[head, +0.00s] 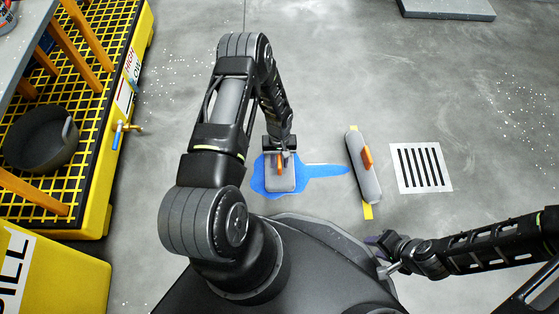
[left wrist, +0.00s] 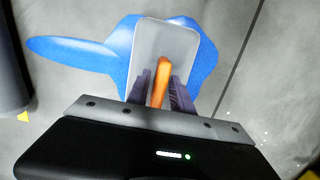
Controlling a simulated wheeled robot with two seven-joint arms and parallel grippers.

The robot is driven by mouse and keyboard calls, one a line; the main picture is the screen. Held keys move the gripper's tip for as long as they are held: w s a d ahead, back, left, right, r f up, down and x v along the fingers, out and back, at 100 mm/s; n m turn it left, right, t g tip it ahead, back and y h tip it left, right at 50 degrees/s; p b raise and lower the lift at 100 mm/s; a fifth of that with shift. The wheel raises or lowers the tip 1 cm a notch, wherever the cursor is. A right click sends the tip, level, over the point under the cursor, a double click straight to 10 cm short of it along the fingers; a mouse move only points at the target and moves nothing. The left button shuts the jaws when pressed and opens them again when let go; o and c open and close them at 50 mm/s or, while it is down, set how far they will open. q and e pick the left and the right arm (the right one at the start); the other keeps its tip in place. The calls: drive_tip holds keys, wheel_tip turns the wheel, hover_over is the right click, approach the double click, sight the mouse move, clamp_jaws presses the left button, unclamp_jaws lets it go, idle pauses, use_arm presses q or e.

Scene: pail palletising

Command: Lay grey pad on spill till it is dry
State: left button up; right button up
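The blue spill (head: 318,171) lies on the grey floor in front of me, with a tongue running right in the head view. The grey pad (head: 281,183) lies over the wider part of the spill, and blue shows around it. In the left wrist view the pad (left wrist: 168,45) has an orange handle (left wrist: 160,82) upright between the fingers of my left gripper (left wrist: 162,97). The fingers are close on both sides of the handle and seem to grip it. My right arm is at the lower right of the head view; its fingertips are too small to read.
A yellow spill pallet (head: 92,190) with a tap and a black bucket (head: 42,140) stands left.

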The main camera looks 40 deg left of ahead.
use_arm(q)
drive_tip(key=shift+o, duration=0.7)
drive_tip(key=shift+r+p, duration=0.35)
drive_tip(key=shift+r, duration=0.15)
wheel_tip(320, 180, up, 11)
drive_tip(key=w+p, duration=0.1)
drive_tip(key=p, duration=0.3)
drive_tip(key=shift+a+r, duration=0.15)
drive_tip(key=shift+a, duration=0.3)
drive_tip(key=shift+w, duration=0.1)
